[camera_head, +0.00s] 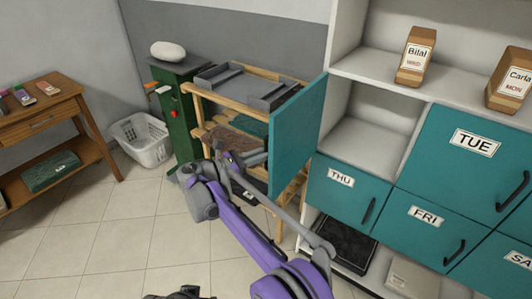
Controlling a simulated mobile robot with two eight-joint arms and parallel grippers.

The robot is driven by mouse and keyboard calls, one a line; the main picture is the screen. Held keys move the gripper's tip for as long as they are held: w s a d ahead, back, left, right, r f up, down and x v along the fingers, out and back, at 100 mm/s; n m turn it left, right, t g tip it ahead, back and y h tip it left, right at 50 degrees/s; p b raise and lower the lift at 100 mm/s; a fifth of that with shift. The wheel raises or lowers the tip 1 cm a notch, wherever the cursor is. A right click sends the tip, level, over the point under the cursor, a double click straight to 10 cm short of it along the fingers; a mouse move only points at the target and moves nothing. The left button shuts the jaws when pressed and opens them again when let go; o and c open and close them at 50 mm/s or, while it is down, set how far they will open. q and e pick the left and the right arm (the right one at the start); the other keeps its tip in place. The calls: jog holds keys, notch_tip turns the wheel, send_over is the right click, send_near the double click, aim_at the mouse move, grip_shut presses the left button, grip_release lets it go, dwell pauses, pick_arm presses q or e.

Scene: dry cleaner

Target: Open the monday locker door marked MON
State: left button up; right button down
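A blank teal door (296,137) stands swung open on the left side of the locker, edge toward the room. Beside it is an open, empty compartment (366,141). No MON label shows on the side of the door that I see; the THU, FRI and TUE doors are shut. My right arm comes up from the bottom centre, and its gripper (245,163) is at the left side of the open door. Its fingers are partly hidden by the arm and door, so I cannot tell whether they are open or touch it.
A wooden rack (283,74) with a grey tray and folded cloths stands behind the door. A green post (179,118), white basket (143,138) and wooden table (41,119) are to the left. The floor (128,226) at lower left is clear.

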jog(key=c, duration=1.2)
grip_release()
jog(key=shift+o, duration=0.2)
jog(key=v, duration=1.1)
jog(key=shift+b, duration=0.35)
jog(key=shift+d, duration=0.1)
